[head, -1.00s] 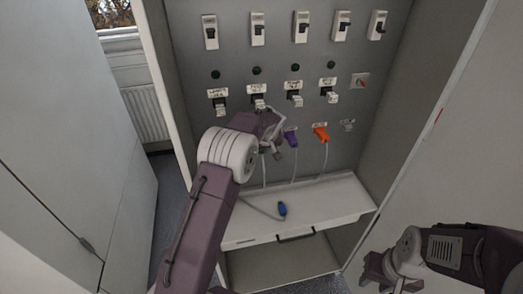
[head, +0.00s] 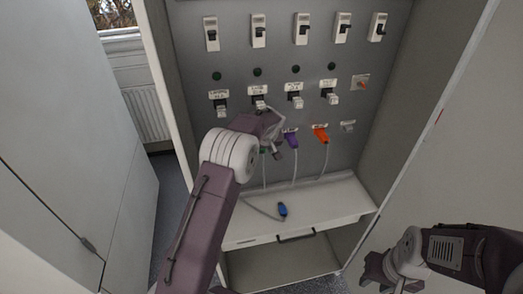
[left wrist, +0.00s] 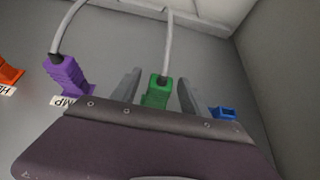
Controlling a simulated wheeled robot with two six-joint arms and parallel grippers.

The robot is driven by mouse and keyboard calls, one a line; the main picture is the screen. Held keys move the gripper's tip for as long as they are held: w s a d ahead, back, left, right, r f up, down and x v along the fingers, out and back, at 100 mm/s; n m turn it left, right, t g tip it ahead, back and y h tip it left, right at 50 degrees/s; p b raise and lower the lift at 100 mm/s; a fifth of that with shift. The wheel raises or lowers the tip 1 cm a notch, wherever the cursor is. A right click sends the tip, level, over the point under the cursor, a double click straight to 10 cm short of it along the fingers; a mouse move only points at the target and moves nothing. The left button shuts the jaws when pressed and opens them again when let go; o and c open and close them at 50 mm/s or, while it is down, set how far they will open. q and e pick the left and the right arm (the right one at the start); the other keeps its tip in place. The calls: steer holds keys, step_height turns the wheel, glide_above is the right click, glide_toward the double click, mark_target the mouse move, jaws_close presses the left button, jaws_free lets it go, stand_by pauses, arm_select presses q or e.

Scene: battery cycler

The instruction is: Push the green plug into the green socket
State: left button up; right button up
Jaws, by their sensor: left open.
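The green plug (left wrist: 157,92), with its grey cable, stands at the grey panel in the left wrist view. My open left gripper (left wrist: 160,90) has one finger on each side of it, with a visible gap at least on the right. In the head view my left gripper (head: 273,138) is at the panel and mostly covers the plug. The green socket cannot be made out, and how deep the plug sits is hidden. My right gripper (head: 375,272) is low at the right, away from the panel; its jaw opening is unclear.
A purple plug (head: 291,138) and an orange plug (head: 321,134) are on the panel to the right. A blue plug (head: 282,209) lies on the white shelf (head: 335,204). A blue socket (left wrist: 222,113) shows beside my gripper. Switches line the panel above.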

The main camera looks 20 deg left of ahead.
arm_select(q)
steer(key=shift+s+d+r+b, duration=0.15)
steer(key=shift+r+b, duration=0.15)
steer(key=b+v, duration=0.2)
steer(key=v, duration=0.6)
steer(key=shift+b, duration=0.35)
steer(key=s+d+f+m+g+h+b, duration=0.1)
steer(key=s+f+m+b, duration=0.1)
steer(key=s+f, duration=0.5)
steer(key=s+d+f+m+g+h+b, duration=0.1)
steer(key=s+f+b, duration=0.3)
steer(key=s+f, duration=0.4)
steer(key=s+d+f+m+g+h+b, duration=0.1)
steer(key=s+f+m+b, duration=0.2)
steer(key=s+f, duration=0.4)
steer(key=s, duration=0.9)
steer(key=shift+s+d+f+g, duration=0.25)
steer(key=shift+d+f+g, duration=0.1)
steer(key=shift+f+g, duration=0.05)
